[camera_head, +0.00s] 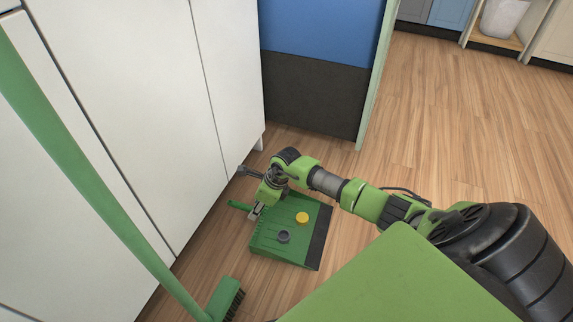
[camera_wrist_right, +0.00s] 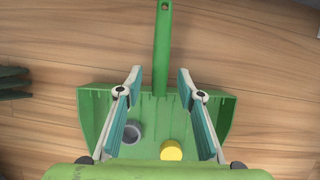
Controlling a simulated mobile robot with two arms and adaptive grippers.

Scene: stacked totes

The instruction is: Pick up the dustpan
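The green dustpan (camera_head: 270,248) lies on the wooden floor, with its short handle (camera_head: 239,205) pointing left toward the white cabinets. In the right wrist view the dustpan (camera_wrist_right: 222,108) lies below the gripper, with its handle (camera_wrist_right: 163,40) pointing up. A yellow round piece (camera_head: 302,217) and a grey ring-like piece (camera_head: 283,237) lie in the pan. My right gripper (camera_head: 255,212) is over the handle end of the pan. In the right wrist view its fingers (camera_wrist_right: 160,72) are open, one on each side of the handle's base, without visible contact. My left gripper is not in view.
A green broom (camera_head: 85,170) slants across the left, with its brush head (camera_head: 226,299) on the floor near the pan. White cabinets (camera_head: 120,110) stand close on the left. A blue and dark panel (camera_head: 313,95) is behind. The floor at right is clear.

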